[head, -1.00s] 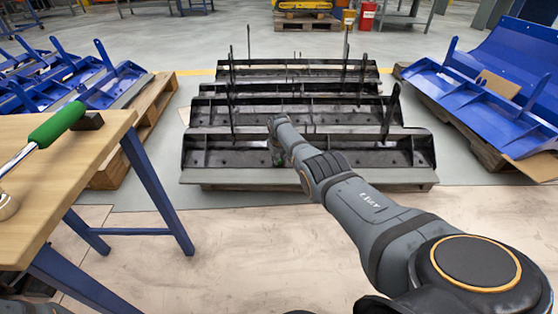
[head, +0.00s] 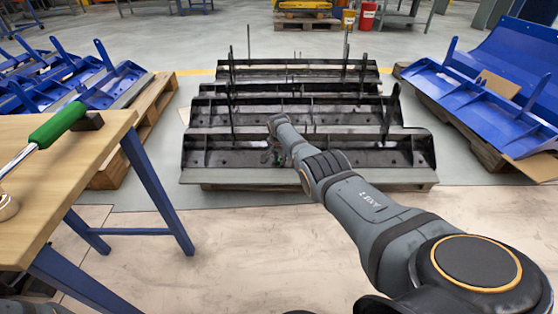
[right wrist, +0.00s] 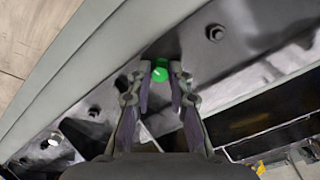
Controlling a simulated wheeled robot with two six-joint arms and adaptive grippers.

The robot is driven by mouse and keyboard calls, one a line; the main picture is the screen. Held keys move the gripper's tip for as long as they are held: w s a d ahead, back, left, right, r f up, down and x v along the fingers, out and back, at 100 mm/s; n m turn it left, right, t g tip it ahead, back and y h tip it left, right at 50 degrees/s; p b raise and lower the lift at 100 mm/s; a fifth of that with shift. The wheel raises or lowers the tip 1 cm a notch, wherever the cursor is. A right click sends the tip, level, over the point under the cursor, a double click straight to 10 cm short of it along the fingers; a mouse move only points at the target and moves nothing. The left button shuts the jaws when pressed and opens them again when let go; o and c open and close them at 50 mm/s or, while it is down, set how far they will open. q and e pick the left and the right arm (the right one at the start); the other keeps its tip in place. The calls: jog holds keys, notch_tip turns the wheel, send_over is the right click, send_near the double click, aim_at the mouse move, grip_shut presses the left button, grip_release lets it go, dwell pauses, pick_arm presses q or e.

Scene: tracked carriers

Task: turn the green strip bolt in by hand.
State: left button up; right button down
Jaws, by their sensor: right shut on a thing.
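The green strip bolt (right wrist: 160,71) shows in the right wrist view between the fingertips of my right gripper (right wrist: 160,78), at the black metal strip. My right gripper is shut on it. In the head view my right arm reaches to the nearest black carrier (head: 350,155). How deep the bolt sits cannot be told. My left gripper is not in view.
Dark bolts (right wrist: 214,33) sit along the strip. More black carriers stand behind the nearest one, with upright posts. Blue carriers lie on pallets at left (head: 125,75) and right (head: 480,85). A wooden table (head: 60,150) at left holds a green-handled tool (head: 57,125).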

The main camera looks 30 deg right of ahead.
jog(key=m, duration=0.5)
jog(key=shift+m, duration=0.3)
jog(key=shift+m, duration=0.6)
jog(key=m, duration=0.8)
jog(key=shift+m, duration=0.3)
jog(key=c, duration=1.4)
grip_release()
jog(key=shift+o, duration=0.2)
